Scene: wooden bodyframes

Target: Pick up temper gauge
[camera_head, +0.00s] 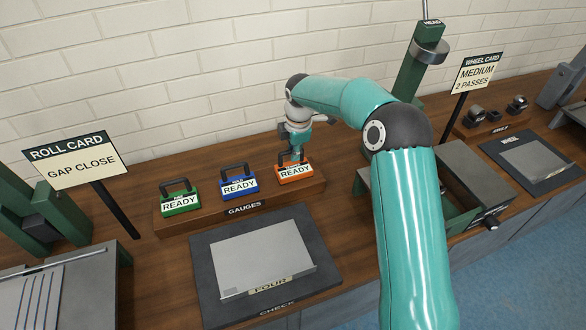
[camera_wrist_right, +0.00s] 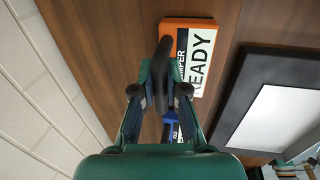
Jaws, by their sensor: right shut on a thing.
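The temper gauge is the orange block (camera_head: 296,174) with a "READY" label and a dark handle, at the right end of the gauges rack (camera_head: 244,209). In the right wrist view the orange gauge (camera_wrist_right: 190,58) shows the letters "PER" and "READY". My right gripper (camera_head: 293,155) is above it, and in the wrist view its fingers (camera_wrist_right: 160,92) are shut on the dark handle. I cannot tell whether the gauge is lifted off the rack. A blue gauge (camera_head: 239,185) and a green gauge (camera_head: 180,202) stand to its left. My left gripper is not in view.
A dark check mat (camera_head: 210,290) with a grey plate (camera_head: 262,254) lies in front of the rack. A roll card sign (camera_head: 75,160) stands at left, a wheel card sign (camera_head: 476,74) at right. A green machine (camera_head: 462,182) stands right of the rack. A brick wall is behind.

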